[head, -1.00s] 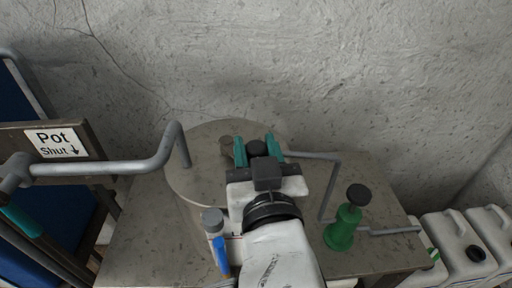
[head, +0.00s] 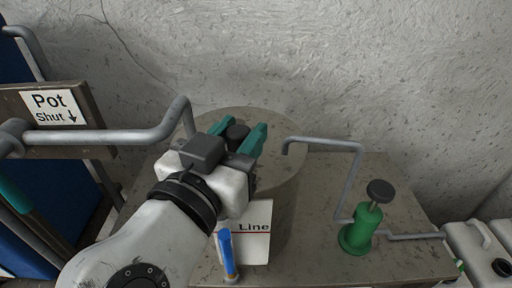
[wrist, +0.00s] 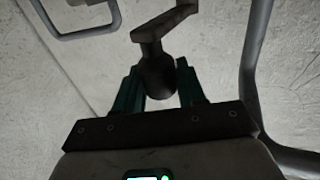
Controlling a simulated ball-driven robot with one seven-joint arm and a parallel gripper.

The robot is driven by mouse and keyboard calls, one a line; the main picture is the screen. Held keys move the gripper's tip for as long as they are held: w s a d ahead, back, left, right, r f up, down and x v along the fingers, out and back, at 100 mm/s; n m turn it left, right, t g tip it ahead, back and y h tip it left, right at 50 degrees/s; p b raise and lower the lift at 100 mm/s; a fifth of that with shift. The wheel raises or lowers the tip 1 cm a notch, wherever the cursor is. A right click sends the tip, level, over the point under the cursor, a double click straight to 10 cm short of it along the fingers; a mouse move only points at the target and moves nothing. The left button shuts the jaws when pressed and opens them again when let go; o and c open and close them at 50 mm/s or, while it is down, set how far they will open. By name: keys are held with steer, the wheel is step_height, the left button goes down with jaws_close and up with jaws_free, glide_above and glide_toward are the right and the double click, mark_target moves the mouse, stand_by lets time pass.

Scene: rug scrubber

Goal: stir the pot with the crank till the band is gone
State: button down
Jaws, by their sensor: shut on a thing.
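The pot is a grey-brown drum with a round lid (head: 282,121) in the head view. My gripper (head: 238,134) is over the lid's left and far part, its teal fingers on either side of the crank's dark knob (head: 237,131). In the wrist view, my gripper (wrist: 158,85) is shut on the knob (wrist: 157,76), and the dark crank arm (wrist: 152,34) runs up and right from it. My gripper hides the crank's hub in the head view. A white label (head: 256,243) reading "Line" with a red line is on the pot's front. I cannot make out the band.
A blue handle (head: 226,250) stands in front. White jugs (head: 470,240) are far right.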

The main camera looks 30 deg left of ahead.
steer(key=a+m+h+b, duration=0.1)
steer(key=h, duration=0.1)
steer(key=s+a+m+h+b, duration=0.1)
steer(key=h, duration=0.1)
steer(key=shift+s+a+f+m, duration=0.1)
steer(key=shift+a+f+m, duration=0.05)
steer(key=shift+m, duration=0.25)
steer(key=shift+s+a+h+b, duration=0.1)
steer(key=shift+a+h+b, duration=0.2)
steer(key=shift+h+b, duration=0.25)
steer(key=shift+s+a+y+b, duration=0.15)
steer(key=shift+a+b, duration=0.4)
steer(key=shift+a, duration=0.15)
steer(key=shift+s+a+y+b, duration=0.1)
steer(key=shift+a+b, duration=0.45)
steer(key=shift+a, duration=0.25)
steer(key=c, duration=0.8)
jaws_free()
steer(key=s, duration=0.3)
steer(key=s+b, duration=0.1)
steer(key=s, duration=0.3)
steer(key=s+a, duration=0.1)
steer(key=s, duration=0.2)
steer(key=shift+s+a+b, duration=0.1)
steer(key=shift+s+b, duration=0.25)
